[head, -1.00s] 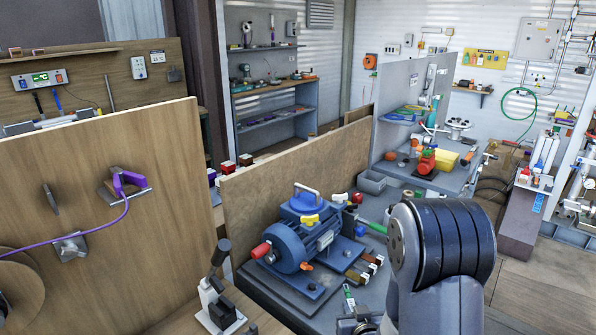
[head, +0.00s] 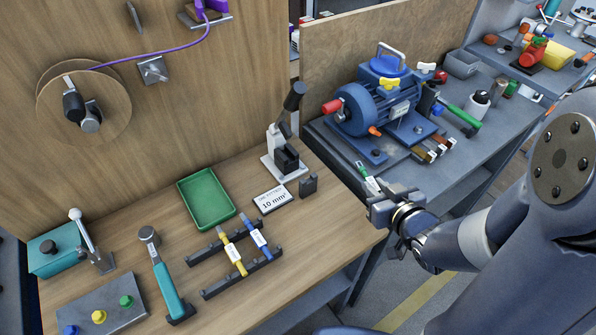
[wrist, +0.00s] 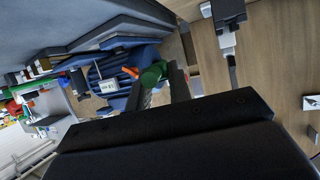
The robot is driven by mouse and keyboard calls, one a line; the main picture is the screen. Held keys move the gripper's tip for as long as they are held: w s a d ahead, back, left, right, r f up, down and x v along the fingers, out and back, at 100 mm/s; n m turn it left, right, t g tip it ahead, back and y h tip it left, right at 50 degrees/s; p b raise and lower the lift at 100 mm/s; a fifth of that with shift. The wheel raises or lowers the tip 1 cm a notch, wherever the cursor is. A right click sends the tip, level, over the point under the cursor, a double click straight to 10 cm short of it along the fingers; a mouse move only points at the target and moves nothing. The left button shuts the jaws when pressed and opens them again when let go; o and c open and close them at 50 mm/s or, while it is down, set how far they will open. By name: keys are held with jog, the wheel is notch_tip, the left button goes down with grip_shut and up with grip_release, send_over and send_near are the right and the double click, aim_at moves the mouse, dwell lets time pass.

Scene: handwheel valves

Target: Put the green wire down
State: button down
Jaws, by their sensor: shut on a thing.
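My gripper (head: 376,190) is shut on the green wire (head: 368,177), a short green piece with a white label. It is held in the air near the right edge of the wooden bench (head: 330,235). In the wrist view the green wire (wrist: 152,76) sits between my dark fingers (wrist: 160,88); its lower part is hidden. A yellow wire (head: 232,254) and a blue wire (head: 258,240), both labelled, lie across two dark notched rails (head: 242,277). Part of the rails left of the yellow wire is bare.
An empty green tray (head: 206,199) lies behind the rails. A lever tool (head: 287,150), a "10 mm²" sign (head: 272,198), a teal-handled tool (head: 166,280) and a button box (head: 98,305) stand around them. A blue pump (head: 380,105) is on the grey bench behind my gripper.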

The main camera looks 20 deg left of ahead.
jog(key=s+a+n+g+y+b, duration=0.1)
jog(key=s+a+n+g+y, duration=0.1)
jog(key=s, duration=0.6)
jog(key=shift+a+n+g+y, duration=0.3)
jog(key=shift+a+n+y, duration=0.2)
jog(key=shift+a+n, duration=0.3)
jog(key=shift+a, duration=0.1)
jog(key=w+a, duration=0.3)
jog(key=a, duration=0.1)
jog(key=w+a, duration=0.7)
jog(key=a, duration=0.1)
jog(key=shift+w+a, duration=0.25)
jog(key=shift+w, duration=0.15)
jog(key=shift+w+a+f+b, duration=0.5)
jog(key=shift+a+f, duration=0.15)
jog(key=shift+f, duration=0.9)
jog(key=shift+f, duration=0.1)
jog(key=shift+f, duration=0.15)
jog(key=c, duration=1.3)
grip_release()
